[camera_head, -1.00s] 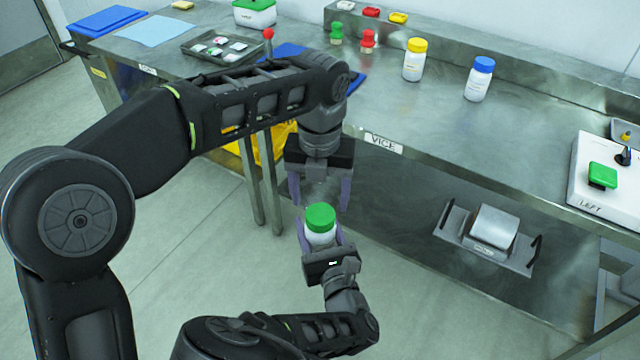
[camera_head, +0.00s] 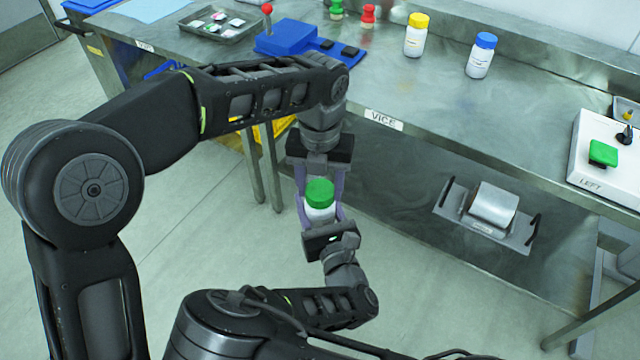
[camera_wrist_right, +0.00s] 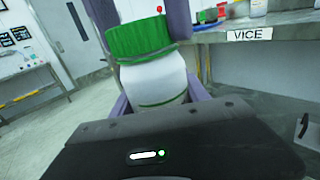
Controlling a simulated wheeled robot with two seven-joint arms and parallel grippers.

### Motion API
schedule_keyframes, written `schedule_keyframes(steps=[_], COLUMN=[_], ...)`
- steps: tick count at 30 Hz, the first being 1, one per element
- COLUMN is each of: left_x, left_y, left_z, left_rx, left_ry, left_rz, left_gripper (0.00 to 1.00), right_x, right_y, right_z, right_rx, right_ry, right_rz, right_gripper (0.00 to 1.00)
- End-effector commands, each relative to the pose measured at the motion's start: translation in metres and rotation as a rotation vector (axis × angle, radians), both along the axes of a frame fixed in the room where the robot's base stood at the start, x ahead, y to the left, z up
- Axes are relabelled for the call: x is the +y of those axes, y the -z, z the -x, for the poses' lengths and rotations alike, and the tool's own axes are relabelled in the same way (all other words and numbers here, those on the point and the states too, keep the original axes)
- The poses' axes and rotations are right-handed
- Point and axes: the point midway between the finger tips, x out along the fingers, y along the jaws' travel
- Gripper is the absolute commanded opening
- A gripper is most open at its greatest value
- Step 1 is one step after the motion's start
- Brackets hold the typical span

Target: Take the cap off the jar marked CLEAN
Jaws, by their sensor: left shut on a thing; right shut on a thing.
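A white jar (camera_head: 320,214) with a green cap (camera_head: 320,190) is held up in the air in front of the bench. My right gripper (camera_head: 322,217) is shut on the jar's body from below. My left gripper (camera_head: 319,187) comes from above, its purple fingers on either side of the cap and shut on it. In the right wrist view, the jar body (camera_wrist_right: 152,82) stands between my right fingers, and the cap (camera_wrist_right: 140,38) sits on it between the left fingers. No wording is readable on the jar.
The steel bench (camera_head: 420,105) bears a yellow-capped jar (camera_head: 416,36), a blue-capped jar (camera_head: 481,56), a blue vice-like block (camera_head: 290,38) and a tray (camera_head: 218,22).

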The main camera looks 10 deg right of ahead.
Motion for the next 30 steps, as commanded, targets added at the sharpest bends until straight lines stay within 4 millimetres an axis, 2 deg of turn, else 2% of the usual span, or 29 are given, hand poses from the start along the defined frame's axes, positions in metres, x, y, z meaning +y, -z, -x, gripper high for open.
schedule_keyframes(steps=[2,13,19,23,30], left_x=[0.0004,0.0006,0.0007,0.0006,0.0007], left_y=[-0.0001,-0.0001,-0.0002,-0.0004,-0.0009], left_z=[-0.0002,-0.0002,-0.0003,-0.0002,-0.0001], left_rx=[0.000,0.000,0.000,0.000,-0.001], left_ry=[0.000,-0.001,-0.068,-0.284,-0.924], left_rz=[-0.001,-0.001,-0.001,-0.001,-0.002], left_gripper=[0.35,0.04,0.03,0.03,0.03], right_x=[-0.0003,-0.0005,-0.0006,-0.0007,-0.0008], right_y=[-0.0001,-0.0001,-0.0001,-0.0001,0.0000], right_z=[-0.0001,0.0000,0.0000,0.0000,-0.0001], right_rx=[0.000,0.000,0.000,0.000,0.000], right_ry=[0.001,0.001,0.002,0.002,0.002], right_rz=[0.000,0.000,0.000,0.000,0.000], right_gripper=[0.00,0.00,0.00,0.00,0.00])
